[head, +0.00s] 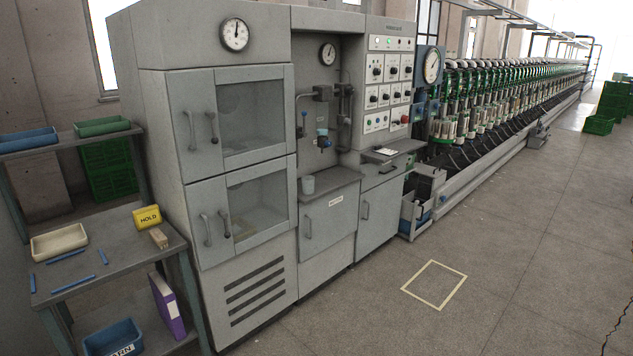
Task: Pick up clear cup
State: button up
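A small pale grey cup (308,185), perhaps translucent, stands upright on the left part of the grey ledge (340,187) in the open bay of the machine cabinet. It is the only cup I can make out, and it is too small to tell whether it is clear. A tap-like fitting with a blue part (323,139) is above and to the right of the cup, apart from it. My gripper and arm are not in view.
Two closed glazed cabinet doors (205,220) with handles are left of the bay. A control panel (390,85) is to its right. A side table (100,265) with a yellow HOLD sign (147,218) stands at left. The floor in front is clear around a marked square (434,284).

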aim_at(308, 185)
jog(key=i+l+u, duration=0.1)
jog(key=i, duration=1.9)
jog(key=i+u, duration=0.3)
jog(key=i, duration=1.35)
